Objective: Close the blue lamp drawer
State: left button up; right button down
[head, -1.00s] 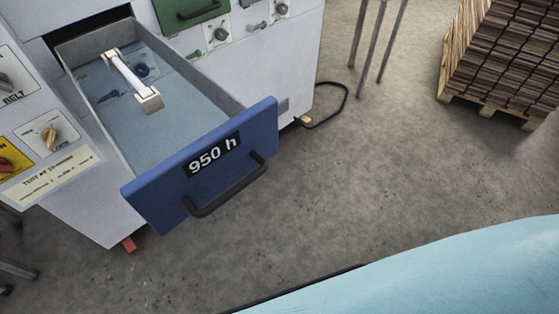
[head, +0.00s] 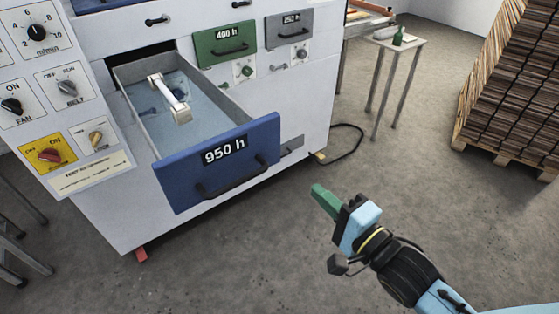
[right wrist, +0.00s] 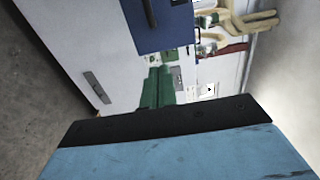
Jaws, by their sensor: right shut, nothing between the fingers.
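The blue lamp drawer (head: 178,185), marked "950 h", stands pulled out of the white cabinet. It has a dark bar handle (head: 232,180) on its front. Inside lies a white lamp tube with metal ends (head: 172,97) and small blue items. In the right wrist view the blue drawer front (right wrist: 160,22) shows at the top. My right gripper (head: 319,192), with green fingers, is shut and empty, apart from the drawer and to the right of its front. Its fingers also show in the right wrist view (right wrist: 158,82). My left gripper is not in view.
The white cabinet carries a green drawer (head: 225,45), a grey drawer (head: 289,30) and a control panel with knobs (head: 50,90) at left. A small table (head: 405,42) with a bottle and a pallet of stacked slats (head: 510,90) stand behind. The floor before the drawer is clear.

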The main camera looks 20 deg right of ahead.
aim_at(271, 149)
jog(key=x, duration=1.4)
jog(key=shift+f+p, duration=0.1)
jog(key=shift+p, duration=0.25)
jog(key=shift+w, duration=0.1)
